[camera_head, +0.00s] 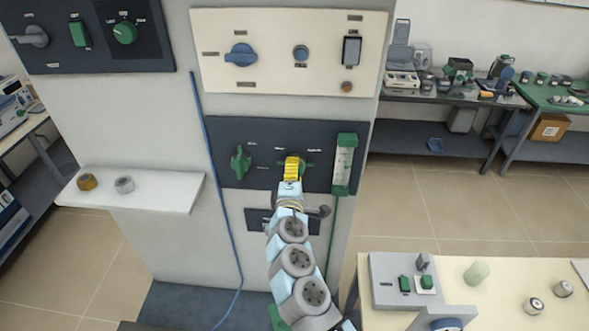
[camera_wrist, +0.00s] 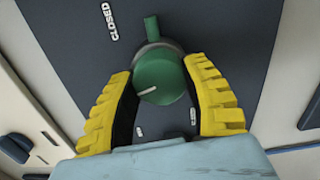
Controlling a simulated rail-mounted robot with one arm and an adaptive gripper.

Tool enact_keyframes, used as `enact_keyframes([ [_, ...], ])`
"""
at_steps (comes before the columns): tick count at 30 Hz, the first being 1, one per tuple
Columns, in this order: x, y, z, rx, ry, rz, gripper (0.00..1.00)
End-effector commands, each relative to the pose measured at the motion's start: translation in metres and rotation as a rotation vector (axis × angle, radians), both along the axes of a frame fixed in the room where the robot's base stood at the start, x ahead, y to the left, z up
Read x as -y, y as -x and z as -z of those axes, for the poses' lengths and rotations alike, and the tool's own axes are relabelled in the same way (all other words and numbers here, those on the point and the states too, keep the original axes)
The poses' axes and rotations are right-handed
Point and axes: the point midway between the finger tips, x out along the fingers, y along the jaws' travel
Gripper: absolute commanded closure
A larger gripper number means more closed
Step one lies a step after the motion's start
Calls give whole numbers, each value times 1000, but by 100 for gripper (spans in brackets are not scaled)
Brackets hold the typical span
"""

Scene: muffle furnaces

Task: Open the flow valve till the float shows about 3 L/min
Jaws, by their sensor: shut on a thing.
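The flow valve is a round green knob (camera_wrist: 162,80) with a pale pointer line, seen in the wrist view on a dark panel. My gripper (camera_wrist: 163,88) has its yellow fingers on both sides of the knob and is shut on it. In the head view my gripper (camera_head: 294,168) covers most of the knob on the dark lower panel (camera_head: 262,178). The flow meter (camera_head: 344,164) is an upright tube with green ends to the right of the gripper. Its float is too small to make out.
A green handle (camera_head: 240,162) sits left of my gripper on the same panel. A cream panel (camera_head: 270,82) with a blue knob is above. A white shelf (camera_head: 150,190) with two small round parts juts out at left. A table (camera_head: 500,310) stands at lower right.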

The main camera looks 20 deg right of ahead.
Motion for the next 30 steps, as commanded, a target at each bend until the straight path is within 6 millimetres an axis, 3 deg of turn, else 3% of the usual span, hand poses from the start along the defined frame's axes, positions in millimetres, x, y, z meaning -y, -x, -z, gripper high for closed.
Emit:
enact_keyframes([
  [15, -1, 0, 2, -10, 15, -1, 89],
  [16, -1, 0, 2, -10, 15, -1, 47],
  [18, -1, 0, 2, -10, 15, -1, 26],
  [19, 0, 0, 1, -10, 15, -1, 23],
  [30, -1, 1, 0, -8, 17, -1, 23],
])
